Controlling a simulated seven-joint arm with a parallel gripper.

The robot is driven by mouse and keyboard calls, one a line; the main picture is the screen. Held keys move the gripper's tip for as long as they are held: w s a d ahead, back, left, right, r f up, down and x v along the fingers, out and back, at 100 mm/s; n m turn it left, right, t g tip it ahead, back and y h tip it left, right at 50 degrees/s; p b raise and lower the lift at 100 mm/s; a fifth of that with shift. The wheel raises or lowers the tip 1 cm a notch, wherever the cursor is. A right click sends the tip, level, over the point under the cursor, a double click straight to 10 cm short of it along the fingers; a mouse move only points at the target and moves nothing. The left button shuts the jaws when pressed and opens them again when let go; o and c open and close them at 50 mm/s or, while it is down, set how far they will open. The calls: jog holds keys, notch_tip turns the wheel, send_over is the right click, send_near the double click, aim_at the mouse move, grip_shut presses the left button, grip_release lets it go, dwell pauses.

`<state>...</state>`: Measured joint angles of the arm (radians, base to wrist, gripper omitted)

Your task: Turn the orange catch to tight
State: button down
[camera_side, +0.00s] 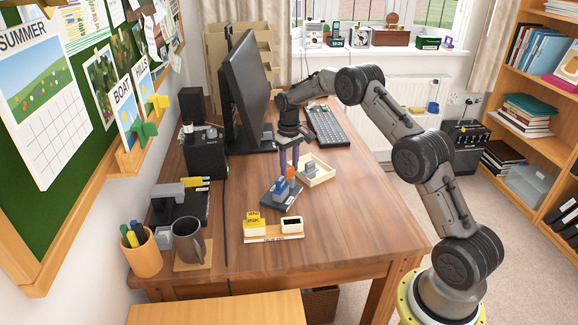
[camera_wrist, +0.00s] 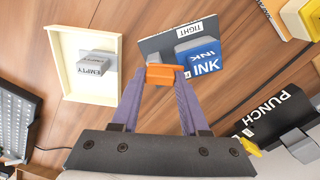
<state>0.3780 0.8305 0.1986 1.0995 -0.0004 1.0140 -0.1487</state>
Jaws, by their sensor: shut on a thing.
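The orange catch (camera_wrist: 165,75) is between the tips of my purple gripper fingers (camera_wrist: 161,80) in the wrist view, and the gripper is shut on it. The catch sits at the edge of a dark grey plate (camera_wrist: 152,46) with a label reading TIGHT (camera_wrist: 189,29). A blue-and-grey block marked INK (camera_wrist: 205,62) is on the plate beside the catch. In the side view my gripper (camera_side: 289,168) points down over the plate (camera_side: 281,197), with the blue block (camera_side: 279,184) just left of it. The fingers partly hide the catch there.
A cream tray (camera_wrist: 56,68) holding a grey block marked EMPTY (camera_wrist: 95,66) lies near the plate. A black punch (camera_wrist: 268,117) is at the right. The desk's front right is clear.

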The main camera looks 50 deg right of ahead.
jog(key=n, duration=0.4)
jog(key=shift+s+r+n, duration=0.1)
jog(key=shift+n, duration=0.2)
dwell(0.3)
jog(key=shift+c, duration=2)
grip_release()
jog(key=shift+s, duration=0.1)
